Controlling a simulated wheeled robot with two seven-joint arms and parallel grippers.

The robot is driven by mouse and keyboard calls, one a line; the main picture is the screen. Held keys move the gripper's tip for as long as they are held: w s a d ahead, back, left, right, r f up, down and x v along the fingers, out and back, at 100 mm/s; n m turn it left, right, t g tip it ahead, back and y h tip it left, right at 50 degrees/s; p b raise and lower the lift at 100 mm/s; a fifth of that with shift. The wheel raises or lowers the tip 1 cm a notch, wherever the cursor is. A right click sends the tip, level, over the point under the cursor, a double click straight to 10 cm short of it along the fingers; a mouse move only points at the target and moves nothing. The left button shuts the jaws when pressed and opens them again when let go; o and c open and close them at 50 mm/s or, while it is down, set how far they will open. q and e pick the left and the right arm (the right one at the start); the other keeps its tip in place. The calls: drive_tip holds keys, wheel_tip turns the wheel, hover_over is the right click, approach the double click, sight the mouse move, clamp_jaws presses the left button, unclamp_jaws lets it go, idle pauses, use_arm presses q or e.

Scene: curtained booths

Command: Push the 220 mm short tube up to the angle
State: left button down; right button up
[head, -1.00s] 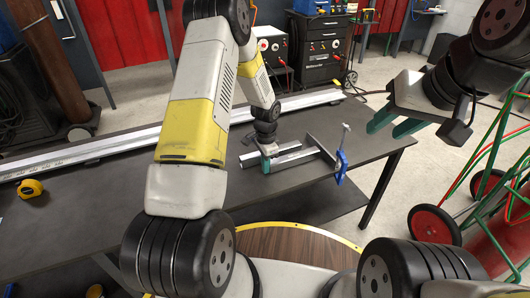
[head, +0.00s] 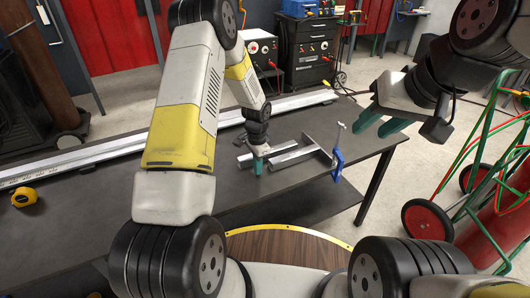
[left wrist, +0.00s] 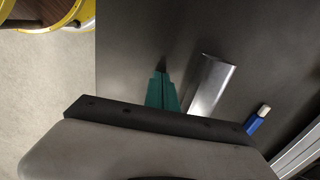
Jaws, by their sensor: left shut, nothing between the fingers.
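In the head view, a light metal length that looks like the short tube (head: 294,156) lies on the table just right of my left gripper (head: 258,169). Its right end is by a crosswise bar, apparently the angle (head: 321,152); I cannot tell whether they touch. My left gripper points down, its teal fingers shut and empty, low over the table. The left wrist view shows the shut fingers (left wrist: 161,92) beside a metal length (left wrist: 210,85); which piece this is, I cannot tell. My right gripper (head: 379,121) is open and empty, off the table's right side.
Another metal length (head: 244,160) lies behind my left gripper. A blue clamp (head: 337,165) stands at the angle. A long rail (head: 85,158) runs along the table's back. A yellow tape measure (head: 24,197) lies at left. A red-wheeled cart (head: 427,220) stands at right.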

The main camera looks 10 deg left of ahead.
use_arm(q)
drive_tip(key=s+a+r+n+t, duration=0.15)
drive_tip(key=s+r, duration=0.25)
drive_tip(key=r, duration=1)
drive_tip(key=s+r+n+t, duration=0.1)
drive_tip(key=s+r+n, duration=0.25)
drive_tip(key=r, duration=1.15)
drive_tip(key=s+r+n+t+h, duration=0.1)
drive_tip(key=s+r, duration=0.3)
drive_tip(key=s, duration=0.5)
drive_tip(key=s+r+n+t+h, duration=0.1)
drive_tip(key=s+r+n, duration=0.3)
drive_tip(key=s, duration=0.6)
drive_tip(key=shift+a+r+n+t, duration=0.15)
drive_tip(key=shift+r+n+t, duration=0.15)
drive_tip(key=shift+r+t, duration=0.5)
